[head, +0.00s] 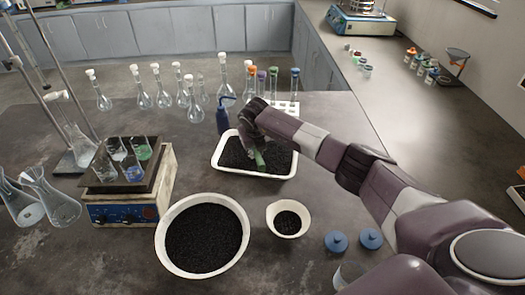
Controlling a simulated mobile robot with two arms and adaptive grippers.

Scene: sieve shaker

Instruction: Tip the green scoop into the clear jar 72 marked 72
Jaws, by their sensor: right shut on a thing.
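My right gripper (258,146) is shut on the green scoop (260,159), over the white tray (227,169) of black granules. The scoop is small here and partly hidden by the gripper, so I cannot tell whether it holds granules or touches them. A clear jar (347,275) stands at the bottom edge, partly cut off and beside my right arm. No number can be read on it, so I cannot tell whether it is jar 72. My left gripper is not in view.
A large white bowl (161,241) and a small white bowl (272,223) hold black granules. Two blue lids (336,241) lie near the jar. A hotplate with beakers (130,212) stands left.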

